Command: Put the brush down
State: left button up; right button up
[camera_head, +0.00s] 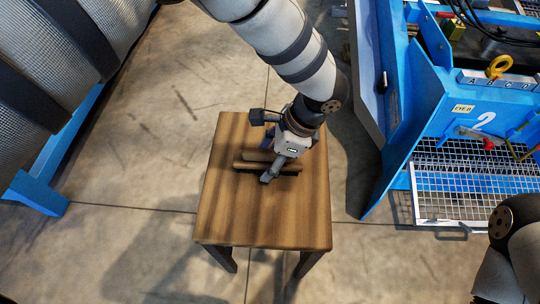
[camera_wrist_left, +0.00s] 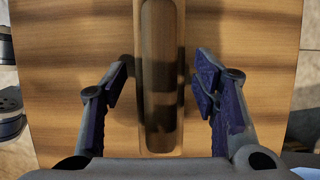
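The brush (camera_head: 248,166) is a long brown wooden piece lying across the small wooden table (camera_head: 265,220). It looks to be resting on the tabletop. My left gripper (camera_head: 267,161) is above the table with its fingers on either side of the brush. In the left wrist view, the brush (camera_wrist_left: 160,60) runs lengthwise between the blue-padded fingers of the left gripper (camera_wrist_left: 161,87). The fingers are open, with a visible gap on both sides of the brush. The brush's underside and bristles are hard to make out. My right gripper is out of view.
A blue frame machine (camera_head: 440,100) marked with a 2 stands to the right, with a white mesh grate (camera_head: 450,185) at its foot. Another blue frame (camera_head: 40,190) stands at the left. The table's front half is bare, and concrete floor surrounds it.

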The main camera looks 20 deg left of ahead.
pick_arm(q)
jog(key=shift+r, duration=0.1)
jog(key=p+v, duration=0.1)
jog(key=v, duration=1.1)
jog(key=shift+r+p, duration=0.1)
jog(key=shift+p, duration=0.2)
